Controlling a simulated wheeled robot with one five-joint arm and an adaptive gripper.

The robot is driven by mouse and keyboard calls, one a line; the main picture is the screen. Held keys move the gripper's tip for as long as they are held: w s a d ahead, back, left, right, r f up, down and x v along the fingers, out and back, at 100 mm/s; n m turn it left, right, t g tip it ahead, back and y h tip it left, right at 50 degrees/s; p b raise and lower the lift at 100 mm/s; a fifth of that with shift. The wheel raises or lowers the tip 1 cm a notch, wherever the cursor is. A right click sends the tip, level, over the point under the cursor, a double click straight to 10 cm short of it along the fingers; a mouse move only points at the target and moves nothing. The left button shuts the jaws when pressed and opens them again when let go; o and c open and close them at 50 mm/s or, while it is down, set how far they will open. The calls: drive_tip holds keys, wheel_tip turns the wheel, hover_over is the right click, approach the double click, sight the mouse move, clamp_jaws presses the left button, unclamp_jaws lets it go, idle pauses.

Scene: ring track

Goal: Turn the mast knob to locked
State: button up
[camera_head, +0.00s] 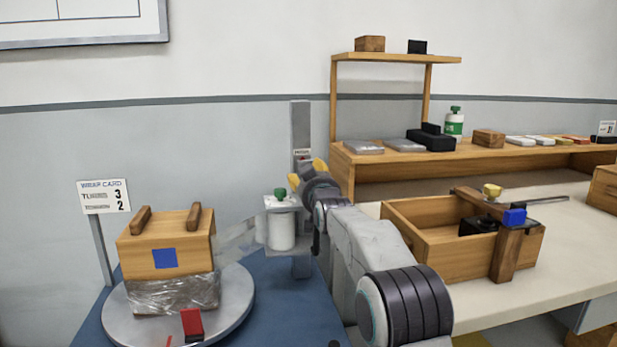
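A grey upright mast (300,128) stands behind the blue base, with a small label partly showing just above my gripper. A white film roll (282,228) hangs on a carriage at the mast, with a green knob (280,193) on top. I cannot tell whether this is the mast knob, or which way it is set. My gripper (313,178), with yellow parts, is in front of the mast, just right of the green knob and apart from it in the picture. My wrist hides part of the mast. Whether the fingers are open or shut does not show clearly.
A wooden box (190,248), its lower part wrapped in film, sits on a round turntable (236,312) at left. A card sign (104,196) stands behind it. At right, an open wooden crate (425,255) and a shelf (390,152) occupy the bench.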

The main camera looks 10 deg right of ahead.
drive_tip(key=shift+w, duration=0.2)
drive_tip(key=shift+c, duration=0.2)
drive_tip(key=shift+r, duration=0.15)
clamp_jaws()
idle(0.4)
